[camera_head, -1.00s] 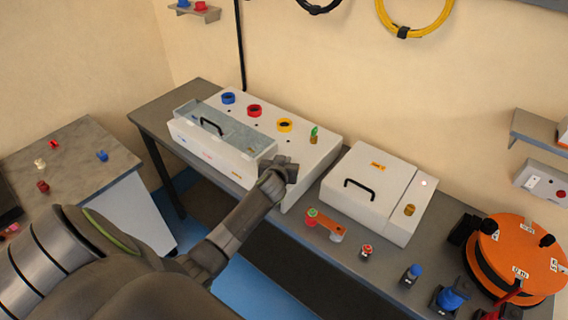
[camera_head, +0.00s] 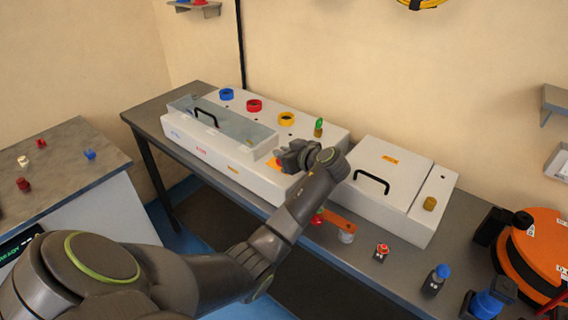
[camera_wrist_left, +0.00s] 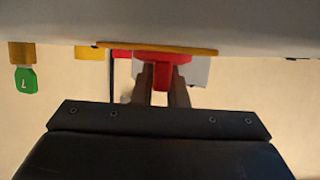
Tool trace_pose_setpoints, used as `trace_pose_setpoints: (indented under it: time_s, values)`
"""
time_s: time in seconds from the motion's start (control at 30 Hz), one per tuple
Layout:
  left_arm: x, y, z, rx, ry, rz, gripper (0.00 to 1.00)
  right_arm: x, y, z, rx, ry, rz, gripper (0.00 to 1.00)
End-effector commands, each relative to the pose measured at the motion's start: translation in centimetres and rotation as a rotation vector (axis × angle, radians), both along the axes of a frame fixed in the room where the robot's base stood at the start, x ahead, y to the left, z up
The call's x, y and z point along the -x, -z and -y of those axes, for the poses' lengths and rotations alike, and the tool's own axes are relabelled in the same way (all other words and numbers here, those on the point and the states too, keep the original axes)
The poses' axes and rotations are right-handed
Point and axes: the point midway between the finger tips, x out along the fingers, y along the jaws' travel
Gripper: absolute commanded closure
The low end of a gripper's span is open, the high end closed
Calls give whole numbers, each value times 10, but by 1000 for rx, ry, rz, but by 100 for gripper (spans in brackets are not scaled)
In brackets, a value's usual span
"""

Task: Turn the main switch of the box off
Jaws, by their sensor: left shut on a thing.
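The white box (camera_head: 245,170) stands on the long grey table. It has blue, red and yellow rings and a see-through cover with a black handle. The main switch shows in the left wrist view as a red handle (camera_wrist_left: 162,66) on a yellow plate (camera_wrist_left: 150,48). In the head view, part of an orange-yellow plate (camera_head: 274,164) shows on the box front beside my left gripper (camera_head: 283,159). In the left wrist view the fingers (camera_wrist_left: 160,92) are shut on the red handle. The handle's exact angle is hard to tell. My right gripper is not in view.
A green-tagged key (camera_head: 319,124) sits on the box's right end; the green tag (camera_wrist_left: 25,80) also shows in the wrist view. A second white box (camera_head: 385,165) stands to the right. Small buttons and an orange reel (camera_head: 540,245) stand farther right.

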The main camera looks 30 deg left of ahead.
Motion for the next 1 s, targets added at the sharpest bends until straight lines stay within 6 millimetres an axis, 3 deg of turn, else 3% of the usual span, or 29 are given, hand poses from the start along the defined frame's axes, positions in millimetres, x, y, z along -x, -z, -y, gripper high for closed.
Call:
trace_pose_setpoints:
  time_s: [0.03, 0.3, 1.0]
  values:
    - [-1, 6, 1, 3, -32, 1, 100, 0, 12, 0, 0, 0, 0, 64]
    - [0, 4, 0, 4, -176, -1, 100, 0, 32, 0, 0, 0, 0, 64]
    - [2, 2, 0, 4, -242, -4, 100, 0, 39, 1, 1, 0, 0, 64]
